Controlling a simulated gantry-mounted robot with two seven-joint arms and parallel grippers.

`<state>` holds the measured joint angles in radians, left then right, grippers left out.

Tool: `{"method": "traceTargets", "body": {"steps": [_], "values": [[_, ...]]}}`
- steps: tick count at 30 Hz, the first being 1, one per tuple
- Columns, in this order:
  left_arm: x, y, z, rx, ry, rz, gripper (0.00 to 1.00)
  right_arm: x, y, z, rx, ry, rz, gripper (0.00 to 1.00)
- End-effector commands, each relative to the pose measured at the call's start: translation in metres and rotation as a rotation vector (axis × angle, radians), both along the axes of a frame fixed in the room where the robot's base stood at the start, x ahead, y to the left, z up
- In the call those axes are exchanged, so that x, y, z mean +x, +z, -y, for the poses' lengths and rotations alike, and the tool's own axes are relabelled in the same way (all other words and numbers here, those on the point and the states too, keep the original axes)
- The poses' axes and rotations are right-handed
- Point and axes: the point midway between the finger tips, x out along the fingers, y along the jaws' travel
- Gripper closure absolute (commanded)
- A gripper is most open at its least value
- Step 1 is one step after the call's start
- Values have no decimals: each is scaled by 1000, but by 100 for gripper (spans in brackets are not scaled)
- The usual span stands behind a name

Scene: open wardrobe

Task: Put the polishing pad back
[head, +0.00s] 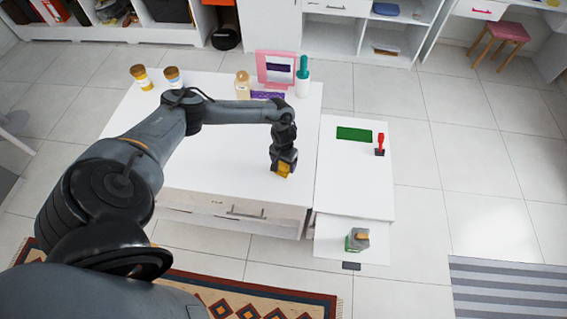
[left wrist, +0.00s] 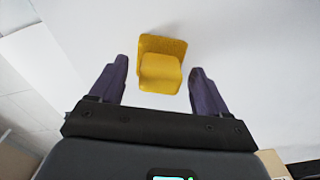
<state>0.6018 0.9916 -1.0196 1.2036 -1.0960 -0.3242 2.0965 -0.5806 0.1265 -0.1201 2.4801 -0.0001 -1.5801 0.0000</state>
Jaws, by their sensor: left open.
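The yellow pad (left wrist: 162,72), which I take for the polishing pad, lies on the white tabletop (head: 225,180). In the left wrist view it sits between and slightly beyond my open fingers, with white surface showing on both sides. In the head view my left gripper (head: 284,167) points down over the table's front right part, and yellow (head: 285,170) shows at its tip, mostly hidden by the gripper. My right gripper is in neither view.
Brown-topped jars (head: 141,77), a pink frame (head: 276,68) and a teal-topped bottle (head: 302,77) stand along the back. A side cabinet (head: 350,180) bears a green mat (head: 354,134) and a red-handled tool (head: 380,143). Its open drawer (head: 325,240) holds a small green-grey item (head: 357,240).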

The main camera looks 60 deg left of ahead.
Motion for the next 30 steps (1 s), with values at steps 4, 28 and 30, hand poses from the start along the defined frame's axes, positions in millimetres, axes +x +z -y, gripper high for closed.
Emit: {"method": "traceTargets", "body": {"steps": [4,28,30], "values": [[1,15,-1,-1,1,3,24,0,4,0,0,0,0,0],[6,108,27,-14,-92,34,24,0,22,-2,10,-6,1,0],[11,98,56,-25,-191,76,24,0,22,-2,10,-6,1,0]]}}
